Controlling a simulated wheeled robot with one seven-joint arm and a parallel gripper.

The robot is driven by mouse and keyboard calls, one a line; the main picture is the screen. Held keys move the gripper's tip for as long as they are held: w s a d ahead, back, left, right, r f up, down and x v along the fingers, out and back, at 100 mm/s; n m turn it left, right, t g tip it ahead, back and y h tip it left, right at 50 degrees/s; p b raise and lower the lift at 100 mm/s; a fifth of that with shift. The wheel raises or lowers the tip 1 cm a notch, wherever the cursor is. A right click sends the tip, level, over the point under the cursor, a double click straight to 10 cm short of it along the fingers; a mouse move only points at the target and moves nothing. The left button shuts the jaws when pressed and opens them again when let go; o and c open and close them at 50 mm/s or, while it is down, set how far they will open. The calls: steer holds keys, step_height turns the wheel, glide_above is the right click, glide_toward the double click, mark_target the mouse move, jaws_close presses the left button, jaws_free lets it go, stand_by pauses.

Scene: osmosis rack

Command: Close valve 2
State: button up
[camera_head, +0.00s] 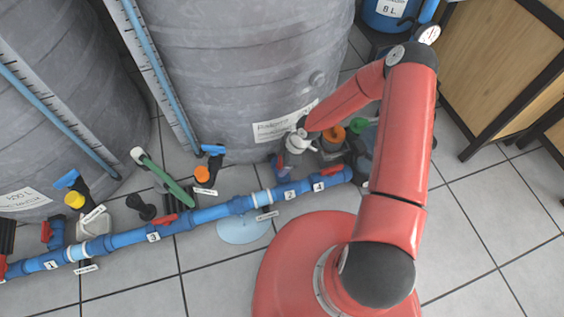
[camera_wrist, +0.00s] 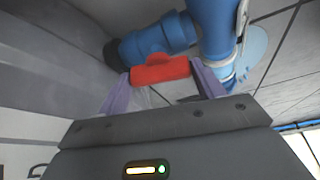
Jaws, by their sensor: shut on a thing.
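My gripper (camera_head: 284,160) is at the blue pipe near the label "2" (camera_head: 291,195), low in front of the large grey tank. In the wrist view its two purple fingers (camera_wrist: 161,78) stand on either side of a red valve handle (camera_wrist: 160,70) and are shut on it. The handle sits beside a blue valve body (camera_wrist: 158,40), which joins a thicker blue pipe (camera_wrist: 212,25). In the head view my gripper and wrist hide most of this handle, so its angle to the pipe is hard to tell there.
A neighbouring red handle (camera_head: 332,171) is close on the right by label "4" (camera_head: 319,186). Labels "3" (camera_head: 153,237) and "1" (camera_head: 50,265) are farther left along the pipe. The grey tank (camera_head: 240,70) stands close behind. Tiled floor (camera_head: 480,220) is clear at right.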

steer(key=m+b, duration=0.1)
steer(key=m+t+b, duration=0.1)
steer(key=m+b, duration=0.1)
steer(key=shift+f+m+t+b, duration=0.25)
steer(key=shift+m+t+b, duration=0.05)
steer(key=shift+m+b, duration=0.1)
steer(key=shift+c, duration=0.2)
steer(key=m+b, duration=0.1)
steer(key=m+t+b, duration=0.1)
steer(key=m, duration=0.1)
steer(key=shift+s+a+r+m+h, duration=0.1)
steer(key=shift+s+r+m+h, duration=0.05)
steer(key=shift+m+h, duration=0.15)
steer(key=m+t+h, duration=0.1)
steer(key=m, duration=0.2)
steer(key=shift+r+m, duration=0.15)
steer(key=shift+m, duration=0.15)
steer(key=shift+s+a+m+t+h, duration=0.1)
steer(key=shift+m+t+h, duration=0.2)
steer(key=shift+m, duration=0.7)
steer(key=shift+m+t+h, duration=0.2)
steer(key=shift+m+h, duration=0.2)
steer(key=shift+m, duration=0.6)
steer(key=o, duration=0.7)
